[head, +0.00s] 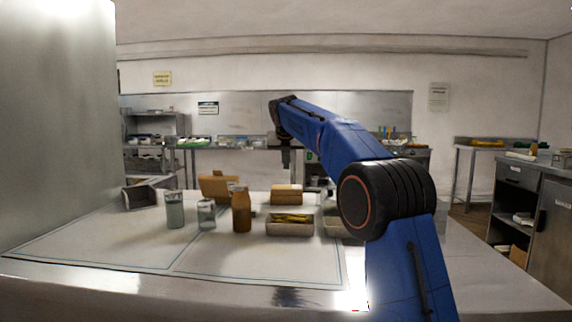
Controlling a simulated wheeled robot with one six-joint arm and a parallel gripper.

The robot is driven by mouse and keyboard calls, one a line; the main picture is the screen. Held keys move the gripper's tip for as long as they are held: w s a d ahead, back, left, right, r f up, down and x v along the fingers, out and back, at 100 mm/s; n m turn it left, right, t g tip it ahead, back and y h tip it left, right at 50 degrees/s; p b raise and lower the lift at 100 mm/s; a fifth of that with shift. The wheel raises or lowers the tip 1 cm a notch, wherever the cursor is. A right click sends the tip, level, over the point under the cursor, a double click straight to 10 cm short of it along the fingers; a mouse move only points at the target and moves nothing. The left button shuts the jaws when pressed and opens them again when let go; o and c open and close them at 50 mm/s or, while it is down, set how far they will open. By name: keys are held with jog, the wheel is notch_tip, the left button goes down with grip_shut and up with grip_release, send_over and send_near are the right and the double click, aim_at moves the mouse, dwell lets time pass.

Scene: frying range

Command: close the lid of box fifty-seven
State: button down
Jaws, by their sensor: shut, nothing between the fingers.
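A brown box (217,190) stands at the back left of the worktop, with its lid raised and leaning back. A second, smaller tan box (287,195) stands to its right and looks closed. No number is readable on either box, so I cannot tell which is fifty-seven. My gripper (286,166) points down above and behind the closed-looking box, to the right of the open one. It is small and dark in this view, shut and empty, and appears apart from both boxes.
A brown bottle (241,210), two glass jars (175,211) (206,213) and a metal tray with yellow contents (289,229) stand in front of the boxes. A grey metal bin (139,197) is at the left. The worktop front (240,265) is clear. My arm hides part of the right side.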

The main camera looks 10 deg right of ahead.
jog(key=shift+r, duration=0.1)
jog(key=shift+s+r, duration=0.1)
jog(key=shift+r, duration=0.7)
